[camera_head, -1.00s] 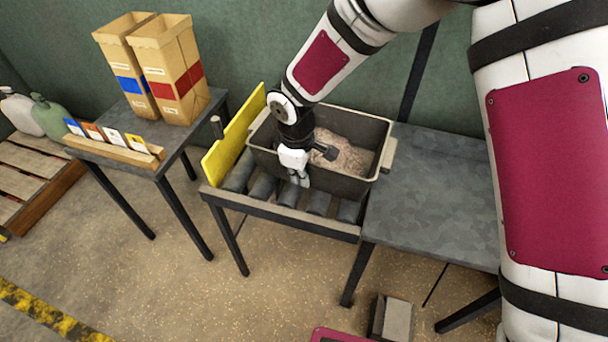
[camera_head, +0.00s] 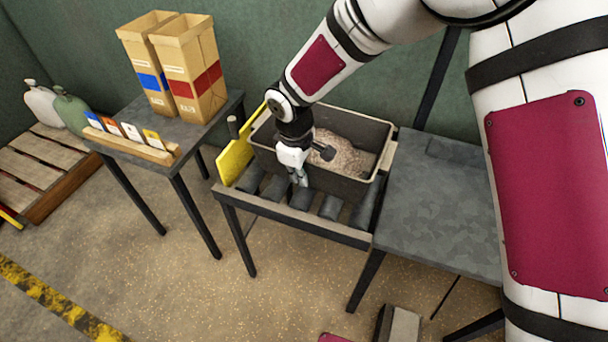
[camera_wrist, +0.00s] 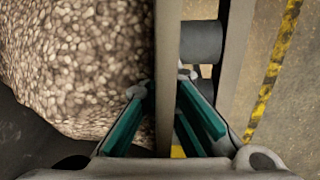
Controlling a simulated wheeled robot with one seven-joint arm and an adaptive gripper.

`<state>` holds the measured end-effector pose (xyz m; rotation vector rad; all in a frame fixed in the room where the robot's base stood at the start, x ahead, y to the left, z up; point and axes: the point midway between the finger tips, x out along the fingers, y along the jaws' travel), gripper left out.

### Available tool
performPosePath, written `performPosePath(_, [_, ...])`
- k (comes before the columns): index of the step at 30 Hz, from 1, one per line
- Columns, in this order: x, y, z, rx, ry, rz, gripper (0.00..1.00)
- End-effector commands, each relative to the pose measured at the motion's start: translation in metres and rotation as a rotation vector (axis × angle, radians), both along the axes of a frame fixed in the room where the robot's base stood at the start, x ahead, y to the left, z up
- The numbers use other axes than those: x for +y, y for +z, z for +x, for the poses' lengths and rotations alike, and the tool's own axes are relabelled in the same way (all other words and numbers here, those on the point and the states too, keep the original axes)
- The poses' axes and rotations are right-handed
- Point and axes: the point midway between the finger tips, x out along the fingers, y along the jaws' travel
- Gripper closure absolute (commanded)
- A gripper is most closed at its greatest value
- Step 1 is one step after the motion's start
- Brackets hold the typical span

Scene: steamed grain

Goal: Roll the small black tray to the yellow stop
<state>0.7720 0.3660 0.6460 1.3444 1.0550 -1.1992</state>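The small black tray (camera_head: 340,185) is a dark open bin with pale grain (camera_head: 345,157) in it, resting on dark rollers. The yellow stop (camera_head: 235,158) is an upright plate at the left end of the rollers. The tray's left side is close to it and partly covers it; I cannot tell whether they touch. My gripper (camera_head: 300,178) is at the tray's front wall. In the wrist view my gripper (camera_wrist: 166,88) has one finger on the grain side of the wall (camera_wrist: 168,50) and one outside, and looks shut on it.
A dark roller (camera_head: 303,197) shows on the roller stand. A bare grey table (camera_head: 435,200) adjoins at the right. On the left table stand two cardboard boxes (camera_head: 185,70) and a wooden card rack (camera_head: 135,145). A wooden pallet (camera_head: 45,165) lies at the far left.

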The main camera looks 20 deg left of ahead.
Motion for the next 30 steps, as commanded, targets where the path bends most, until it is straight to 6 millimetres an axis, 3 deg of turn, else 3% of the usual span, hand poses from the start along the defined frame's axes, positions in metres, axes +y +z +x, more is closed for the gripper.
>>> performPosePath(20, [0.024, 0.001, 0.002, -0.002, -0.001, 0.001, 1.0])
performPosePath(30, [0.026, 0.001, 0.002, -0.001, -0.001, 0.001, 1.0])
